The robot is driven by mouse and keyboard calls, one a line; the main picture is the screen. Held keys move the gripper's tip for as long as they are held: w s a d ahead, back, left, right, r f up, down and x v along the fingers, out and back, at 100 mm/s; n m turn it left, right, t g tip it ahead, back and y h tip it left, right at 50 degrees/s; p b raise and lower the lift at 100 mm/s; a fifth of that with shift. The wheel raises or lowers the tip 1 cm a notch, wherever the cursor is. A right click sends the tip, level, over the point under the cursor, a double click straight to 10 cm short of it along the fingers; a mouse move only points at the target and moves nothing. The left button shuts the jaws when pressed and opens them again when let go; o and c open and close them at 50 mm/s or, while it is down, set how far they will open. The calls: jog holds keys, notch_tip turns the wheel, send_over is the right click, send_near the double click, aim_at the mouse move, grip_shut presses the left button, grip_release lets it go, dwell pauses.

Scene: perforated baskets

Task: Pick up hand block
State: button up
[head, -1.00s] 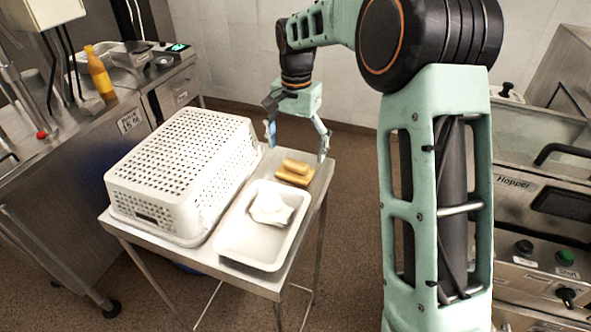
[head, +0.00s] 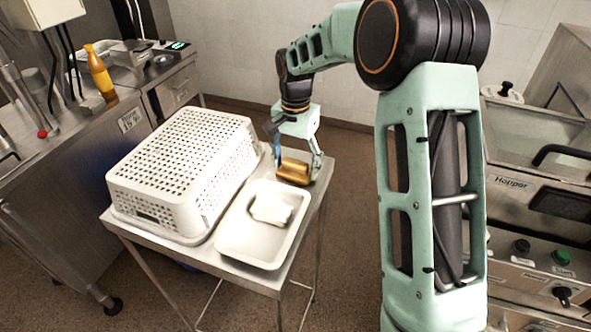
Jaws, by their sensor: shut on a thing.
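The hand block (head: 293,172) is a tan-brown block with a rounded top part, at the far right end of the small metal table (head: 265,281). My gripper (head: 296,170) is down over it, with one finger on its left and one on its right, and is shut on it. The fingers partly hide the block's ends. I cannot tell whether the block still touches the table top.
A white perforated basket (head: 187,150), upside down, covers the table's left side. A white tray (head: 237,245) with a crumpled white cloth (head: 271,208) lies in front of the block. A steel counter with a yellow-orange bottle (head: 99,72) is at left, a hopper machine (head: 540,190) at right.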

jog(key=c, duration=0.4)
jog(key=shift+r, duration=0.1)
jog(key=shift+w+r, duration=0.1)
jog(key=shift+r, duration=0.5)
jog(key=s+d+r+b, duration=0.1)
jog(key=s+d+r, duration=0.2)
jog(key=r, duration=0.1)
jog(key=s+d+r+b, duration=0.1)
jog(key=s+d+r, duration=0.2)
jog(key=d, duration=0.1)
jog(key=s+d+r, duration=0.2)
jog(key=d+r, duration=0.2)
jog(key=shift+s+r+b, duration=0.35)
jog(key=shift+s+b, duration=0.05)
jog(key=shift+a, duration=0.15)
